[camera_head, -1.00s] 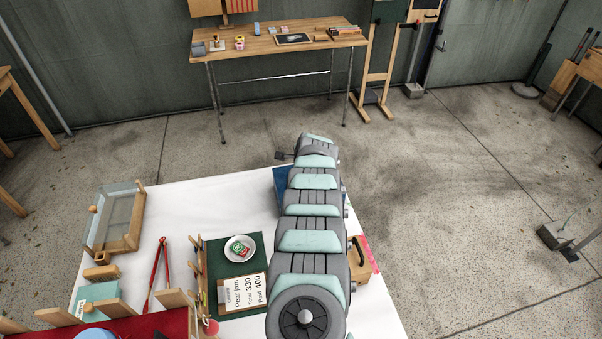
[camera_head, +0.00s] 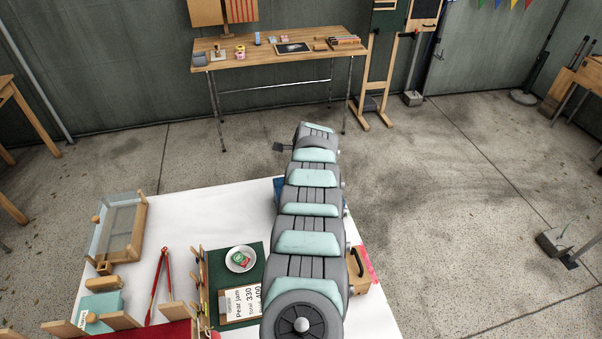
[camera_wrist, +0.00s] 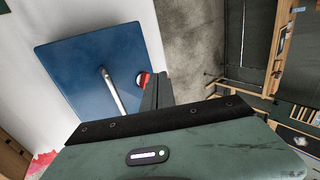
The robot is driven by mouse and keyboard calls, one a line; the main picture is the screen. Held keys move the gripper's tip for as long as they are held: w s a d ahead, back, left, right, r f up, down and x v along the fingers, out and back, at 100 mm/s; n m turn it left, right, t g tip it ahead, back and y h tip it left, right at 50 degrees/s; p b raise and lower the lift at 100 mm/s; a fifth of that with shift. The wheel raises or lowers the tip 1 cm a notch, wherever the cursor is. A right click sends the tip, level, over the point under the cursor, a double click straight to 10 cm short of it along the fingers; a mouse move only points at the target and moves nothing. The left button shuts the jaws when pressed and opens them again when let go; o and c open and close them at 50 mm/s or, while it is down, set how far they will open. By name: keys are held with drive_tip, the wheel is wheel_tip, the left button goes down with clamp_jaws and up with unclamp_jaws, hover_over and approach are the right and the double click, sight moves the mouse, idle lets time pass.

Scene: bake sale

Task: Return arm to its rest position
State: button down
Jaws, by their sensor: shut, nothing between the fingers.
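My arm (camera_head: 310,210) reaches away from the camera over the right part of the white-covered table (camera_head: 185,215). Its far end is past the table's back edge in the head view. In the wrist view my gripper (camera_wrist: 157,90) shows as dark fingers that are shut, with nothing between them. Beside the fingers in that view is a blue flat panel (camera_wrist: 85,60) with a metal bar across it. A small red and white item (camera_wrist: 143,79) shows at its edge, close to the fingers. In the head view my arm hides most of the blue panel (camera_head: 279,187).
Red tongs (camera_head: 155,285), a glass-sided wooden case (camera_head: 119,228) and a wooden box (camera_head: 358,278) are near. A wooden table (camera_head: 235,62) stands at the back. The floor between is clear.

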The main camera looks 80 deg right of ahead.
wheel_tip(320, 180, up, 6)
drive_tip(key=d, duration=0.2)
drive_tip(key=shift+w+r, duration=0.25)
drive_tip(key=shift+w, duration=0.05)
